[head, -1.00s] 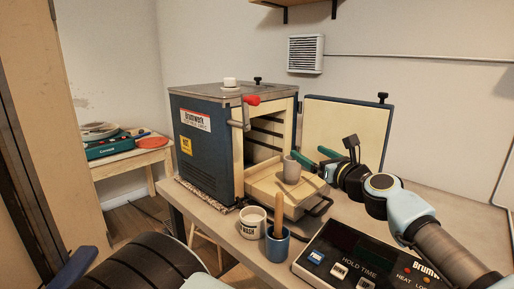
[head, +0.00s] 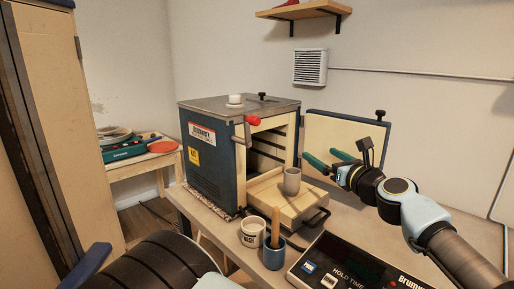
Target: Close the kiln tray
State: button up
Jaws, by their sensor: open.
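The kiln (head: 213,163) is a dark blue box with a grey top, standing on the bench with its front opening facing right. Its door (head: 350,143) hangs open at the right side. The kiln tray (head: 285,197), a pale slab with a dark handle (head: 318,217) at its front, sticks out of the lower opening. A small grey cup (head: 292,181) stands on the tray. My gripper (head: 328,160) has two green fingers spread apart and empty. In the picture it is above and right of the cup, in front of the open door.
A white tub (head: 252,232) and a blue cup (head: 273,255) holding a wooden-handled tool stand before the tray. A control panel (head: 345,262) is at the lower right. A red-ended lever (head: 252,121) juts from the kiln's upper front. Bare bench shows right of the tray.

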aim_at(266, 191)
jog(key=k+l, duration=0.3)
jog(key=l, duration=0.15)
jog(key=k+l, duration=0.35)
jog(key=l, duration=0.1)
